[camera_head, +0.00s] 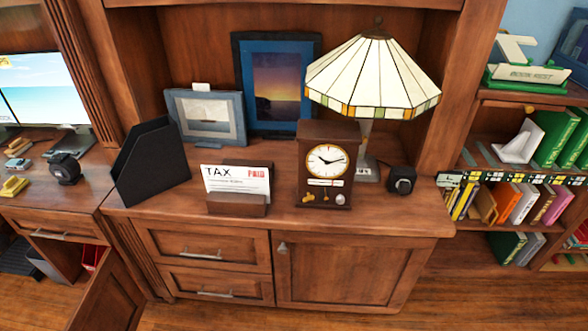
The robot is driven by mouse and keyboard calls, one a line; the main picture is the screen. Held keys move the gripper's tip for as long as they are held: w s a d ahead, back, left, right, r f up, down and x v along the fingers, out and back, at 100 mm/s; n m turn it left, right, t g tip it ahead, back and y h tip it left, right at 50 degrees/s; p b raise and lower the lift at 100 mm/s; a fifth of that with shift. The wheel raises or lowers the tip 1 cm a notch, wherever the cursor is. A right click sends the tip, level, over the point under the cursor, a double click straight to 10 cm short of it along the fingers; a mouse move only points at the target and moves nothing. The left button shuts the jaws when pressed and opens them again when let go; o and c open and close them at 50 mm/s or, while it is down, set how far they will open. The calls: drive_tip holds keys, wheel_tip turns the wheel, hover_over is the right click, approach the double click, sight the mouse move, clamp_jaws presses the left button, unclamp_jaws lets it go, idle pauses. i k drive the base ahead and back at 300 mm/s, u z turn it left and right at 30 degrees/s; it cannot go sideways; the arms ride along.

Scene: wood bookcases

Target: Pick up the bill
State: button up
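The bill (236,181) is a white paper card with "TAX" in black and "PAID" in red. It stands upright in a small brown wooden holder (237,207) near the front edge of the wooden cabinet top (280,219). The holder covers the bill's lower edge. My gripper does not show in this view.
A wooden clock (326,166) stands just right of the bill, with a stained-glass lamp (373,75) behind it. A black file holder (150,163) stands to the left. Framed pictures (207,117) lean behind. A lower-left cabinet door (110,295) hangs open.

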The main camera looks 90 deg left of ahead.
sight(223, 179)
drive_tip(key=u, duration=4.1)
drive_tip(key=i, duration=1.65)
